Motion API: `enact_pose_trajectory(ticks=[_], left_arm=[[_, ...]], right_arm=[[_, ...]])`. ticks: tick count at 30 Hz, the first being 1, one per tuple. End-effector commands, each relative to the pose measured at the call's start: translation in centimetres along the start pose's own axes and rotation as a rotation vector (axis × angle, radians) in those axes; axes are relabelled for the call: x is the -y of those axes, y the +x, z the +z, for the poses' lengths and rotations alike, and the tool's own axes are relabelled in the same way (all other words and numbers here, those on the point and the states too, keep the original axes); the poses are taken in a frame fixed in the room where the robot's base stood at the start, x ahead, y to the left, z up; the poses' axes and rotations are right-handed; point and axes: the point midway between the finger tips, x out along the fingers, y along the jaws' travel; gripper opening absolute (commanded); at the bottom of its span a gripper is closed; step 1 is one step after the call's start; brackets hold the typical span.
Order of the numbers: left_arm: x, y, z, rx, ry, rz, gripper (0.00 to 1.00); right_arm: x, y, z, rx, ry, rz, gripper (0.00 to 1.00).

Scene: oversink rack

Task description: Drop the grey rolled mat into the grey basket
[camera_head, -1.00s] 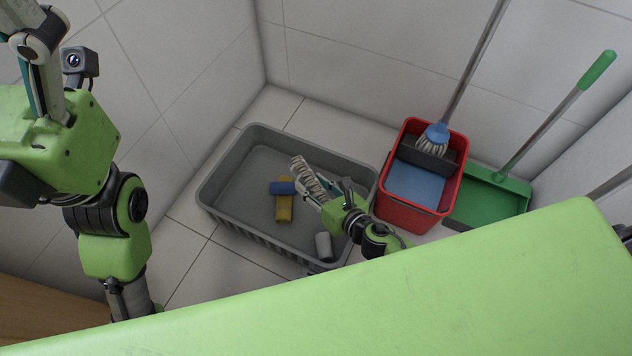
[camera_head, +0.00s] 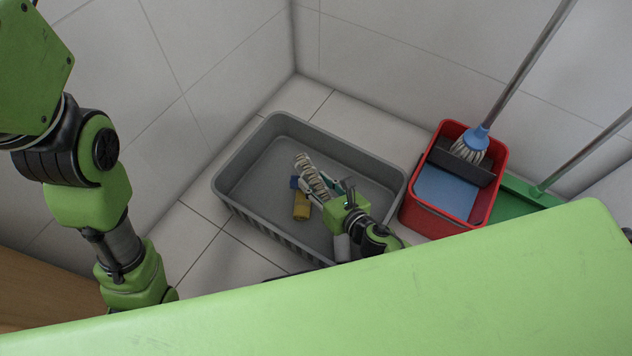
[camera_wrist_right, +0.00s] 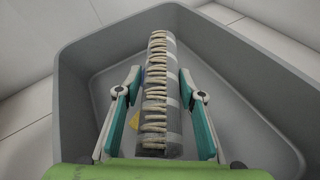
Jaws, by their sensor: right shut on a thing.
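The grey rolled mat (camera_head: 309,172) is a roll with pale fringe-like strips along it. My right gripper (camera_head: 318,190) is shut on it. In the right wrist view the mat (camera_wrist_right: 158,95) stands lengthwise between the two fingers of the gripper (camera_wrist_right: 160,78), its far end pointing away. The grey basket (camera_head: 240,221) is a large, open rectangular tub on the floor. The mat and gripper show over its inside, and the basket's walls (camera_wrist_right: 75,95) surround them in the wrist view. Whether the mat touches the basket floor I cannot tell. My left gripper is out of view.
A yellow piece (camera_head: 301,206) and a blue piece (camera_head: 294,183) lie in the basket, partly hidden by my right gripper. A pale cylinder (camera_head: 342,248) shows beside my right wrist. A red bucket (camera_head: 430,219) with a mop (camera_head: 470,145) and a green dustpan (camera_head: 515,205) stand to the right.

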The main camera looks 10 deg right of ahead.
Motion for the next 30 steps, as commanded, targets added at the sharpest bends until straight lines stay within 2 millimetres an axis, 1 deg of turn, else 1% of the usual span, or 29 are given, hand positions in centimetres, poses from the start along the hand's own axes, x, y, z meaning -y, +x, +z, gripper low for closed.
enact_pose_trajectory(ticks=[10,11,12,13,23,26,30], left_arm=[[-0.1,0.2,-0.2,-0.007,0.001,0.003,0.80],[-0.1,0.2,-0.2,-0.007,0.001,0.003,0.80],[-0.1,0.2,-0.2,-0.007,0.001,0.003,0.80],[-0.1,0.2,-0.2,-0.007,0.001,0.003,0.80],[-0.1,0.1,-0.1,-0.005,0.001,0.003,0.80],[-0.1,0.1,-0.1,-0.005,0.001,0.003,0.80],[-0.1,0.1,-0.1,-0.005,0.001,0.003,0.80]], right_arm=[[0.0,0.1,-0.1,0.001,0.001,0.000,0.13],[0.0,0.1,-0.1,0.001,0.001,0.000,0.44],[0.0,0.1,-0.1,0.001,0.001,0.000,0.54],[0.0,0.1,-0.1,0.001,0.001,0.000,0.55],[0.0,0.1,-0.1,0.001,0.000,0.000,0.55],[0.0,-0.1,0.5,0.003,-0.002,0.000,0.55],[-0.4,-0.7,1.9,0.004,-0.006,0.003,0.55]])
